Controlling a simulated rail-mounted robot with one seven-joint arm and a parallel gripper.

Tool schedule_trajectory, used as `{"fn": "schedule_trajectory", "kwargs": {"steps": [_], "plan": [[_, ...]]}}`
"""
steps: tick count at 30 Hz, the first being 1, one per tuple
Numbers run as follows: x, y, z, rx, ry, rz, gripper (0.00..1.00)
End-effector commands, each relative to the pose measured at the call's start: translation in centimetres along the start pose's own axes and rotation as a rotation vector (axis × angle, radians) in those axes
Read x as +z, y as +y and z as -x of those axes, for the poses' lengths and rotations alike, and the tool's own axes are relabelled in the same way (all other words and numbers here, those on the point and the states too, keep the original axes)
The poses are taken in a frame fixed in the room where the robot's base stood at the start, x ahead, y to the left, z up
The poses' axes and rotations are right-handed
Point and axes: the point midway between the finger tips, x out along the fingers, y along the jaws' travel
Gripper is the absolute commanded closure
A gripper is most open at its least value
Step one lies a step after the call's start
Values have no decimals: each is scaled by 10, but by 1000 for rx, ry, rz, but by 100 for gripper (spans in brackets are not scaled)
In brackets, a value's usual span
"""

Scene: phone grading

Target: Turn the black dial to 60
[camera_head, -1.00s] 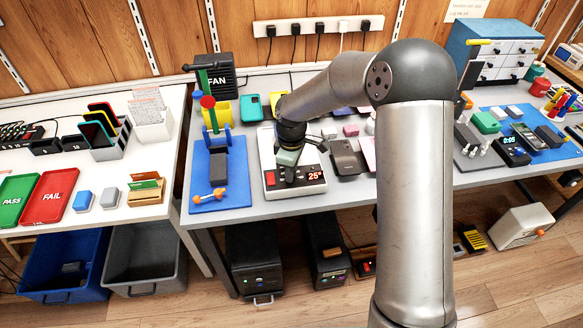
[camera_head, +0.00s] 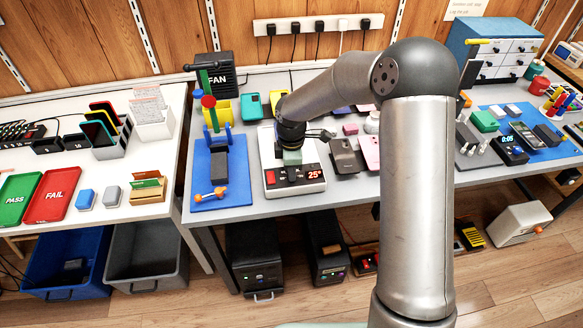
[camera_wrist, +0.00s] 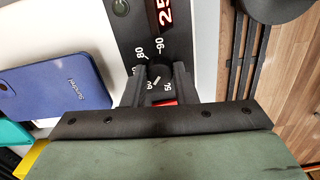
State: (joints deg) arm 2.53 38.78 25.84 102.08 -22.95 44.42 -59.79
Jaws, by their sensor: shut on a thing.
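The black dial (camera_wrist: 158,72) shows in the wrist view between my fingertips, with white scale numbers around it, 80, 90 and 60 among them. Its pointer cannot be read clearly. My gripper (camera_wrist: 160,84) is shut on the dial, one finger on each side. In the head view my gripper (camera_head: 292,174) reaches down onto the front panel of a white device (camera_head: 312,188) and hides the dial there. The red display (camera_head: 315,174) to the right reads 25°; part of it also shows in the wrist view (camera_wrist: 165,14).
A red switch (camera_head: 270,178) is on the panel left of my gripper. A blue phone (camera_wrist: 55,95) lies on the device's pale top. A blue mat (camera_head: 205,165) with a green stand is to the left. Dark and pink phones lie to the right.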

Motion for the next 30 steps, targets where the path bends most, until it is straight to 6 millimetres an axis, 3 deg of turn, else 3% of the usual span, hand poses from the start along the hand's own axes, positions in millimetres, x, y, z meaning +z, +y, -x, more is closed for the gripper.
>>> {"fn": "schedule_trajectory", "kwargs": {"steps": [5,6,8,9,20,23,30], "plan": [[0,2,2,5,1,-1,97],[0,2,2,5,1,-1,72],[0,1,2,5,1,-1,55],[0,1,2,4,1,-1,53],[0,1,7,3,1,-2,53],[0,1,21,5,1,-2,53],[0,2,77,7,1,-3,53]]}}
